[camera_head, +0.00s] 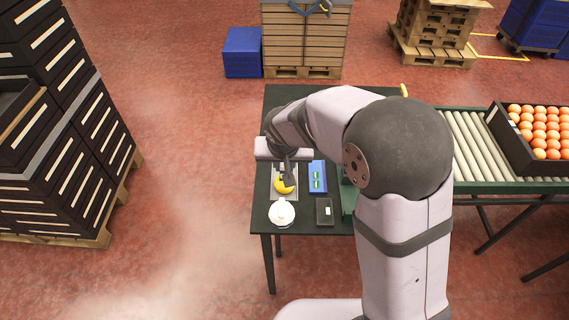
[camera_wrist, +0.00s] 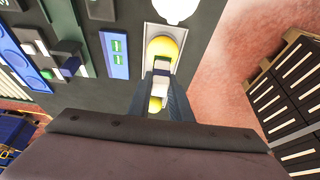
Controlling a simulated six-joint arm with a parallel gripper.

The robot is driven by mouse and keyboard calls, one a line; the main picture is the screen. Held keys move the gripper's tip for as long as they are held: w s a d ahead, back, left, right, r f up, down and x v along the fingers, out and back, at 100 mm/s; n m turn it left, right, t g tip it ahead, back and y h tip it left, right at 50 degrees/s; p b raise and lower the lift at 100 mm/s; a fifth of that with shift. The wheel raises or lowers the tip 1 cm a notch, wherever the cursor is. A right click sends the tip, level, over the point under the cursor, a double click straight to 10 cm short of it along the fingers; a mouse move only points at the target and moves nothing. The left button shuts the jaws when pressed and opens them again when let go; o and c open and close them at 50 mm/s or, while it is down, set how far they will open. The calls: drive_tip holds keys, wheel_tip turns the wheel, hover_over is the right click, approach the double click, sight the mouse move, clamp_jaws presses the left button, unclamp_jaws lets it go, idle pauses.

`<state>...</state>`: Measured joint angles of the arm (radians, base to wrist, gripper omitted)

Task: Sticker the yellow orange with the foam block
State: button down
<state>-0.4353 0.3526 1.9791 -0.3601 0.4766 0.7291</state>
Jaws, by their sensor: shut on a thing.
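The yellow orange (camera_head: 284,187) sits on a pale grey tray (camera_head: 277,198) on the dark table. It also shows in the wrist view (camera_wrist: 162,47). My gripper (camera_wrist: 161,88) is shut on the foam block (camera_wrist: 161,83), a small pale piece between the fingers. The block overlaps the near side of the orange in the wrist view; I cannot tell whether they touch. A second yellow patch (camera_wrist: 155,104) shows below the block, and I cannot tell what it belongs to. A blue sheet (camera_head: 318,182) with green stickers (camera_wrist: 117,46) lies beside the tray.
A white round thing (camera_head: 281,214) stands in front of the tray. A small dark box (camera_head: 324,211) with a white label lies to its right. A roller conveyor (camera_head: 468,140) with a crate (camera_head: 498,130) of oranges is at the right. Stacked dark crates (camera_head: 60,130) stand at the left.

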drive_tip(key=shift+s+f+b, duration=0.1)
drive_tip(key=shift+f+b, duration=0.3)
drive_tip(key=shift+f, duration=0.05)
idle(1.6)
drive_tip(key=shift+r+p, duration=2.75)
drive_tip(key=shift+r, duration=0.85)
